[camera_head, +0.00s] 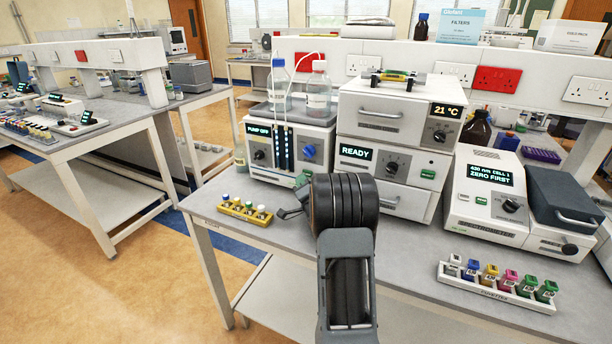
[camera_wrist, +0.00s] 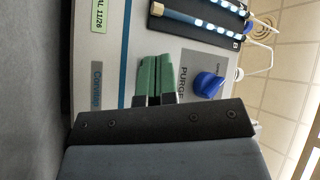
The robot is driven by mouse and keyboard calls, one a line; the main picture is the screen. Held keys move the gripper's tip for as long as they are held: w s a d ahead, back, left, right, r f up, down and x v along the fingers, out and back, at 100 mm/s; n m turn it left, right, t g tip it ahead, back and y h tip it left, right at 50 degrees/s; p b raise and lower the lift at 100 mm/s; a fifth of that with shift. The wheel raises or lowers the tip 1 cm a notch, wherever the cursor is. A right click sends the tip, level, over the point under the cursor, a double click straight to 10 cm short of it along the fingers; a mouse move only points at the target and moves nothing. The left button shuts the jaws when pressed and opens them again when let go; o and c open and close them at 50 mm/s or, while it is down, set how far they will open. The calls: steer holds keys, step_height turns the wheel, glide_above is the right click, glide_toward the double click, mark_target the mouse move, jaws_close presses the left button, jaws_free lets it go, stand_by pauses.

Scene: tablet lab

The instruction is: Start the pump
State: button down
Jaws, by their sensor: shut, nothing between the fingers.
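The pump (camera_head: 282,150) is a white bench unit with bottles on top, and its dark display reads PUMP OFF (camera_head: 258,130). A black knob (camera_head: 259,155) sits under the display, and a blue knob (camera_head: 309,151) is at the right of the front. In the wrist view that blue knob (camera_wrist: 208,85) is labelled PURGE. My gripper (camera_head: 302,180) is at the pump's lower right front, just below the blue knob. In the wrist view its two green fingertips (camera_wrist: 154,78) are together and empty in front of the panel. No start button is identifiable; the fingers cover part of the panel.
A stacked unit (camera_head: 385,140) showing READY stands right of the pump, and a spectrometer (camera_head: 490,200) stands further right. A yellow vial rack (camera_head: 244,211) is at the bench's left front edge. A white cuvette rack (camera_head: 497,287) lies at the right front.

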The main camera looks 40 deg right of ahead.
steer(key=shift+w+d, duration=0.1)
stand_by(0.3)
steer(key=shift+w+d+b, duration=0.15)
steer(key=shift+d+b, duration=0.15)
steer(key=shift+b, duration=0.15)
stand_by(0.3)
steer(key=shift+a, duration=0.1)
steer(key=shift+s+a+b, duration=0.2)
steer(key=shift+a+b, duration=0.1)
steer(key=shift+b, duration=0.1)
steer(key=shift+a, duration=0.1)
steer(key=shift+s+a+b, duration=0.4)
steer(key=shift+s+a, duration=0.05)
steer(key=shift+a, duration=0.4)
steer(key=shift+s+a+b, duration=0.45)
steer(key=shift+s+a, duration=0.05)
steer(key=shift+a, duration=0.3)
steer(key=shift+s+a+b, duration=0.4)
steer(key=shift+s+a, duration=0.05)
steer(key=shift+a, duration=0.4)
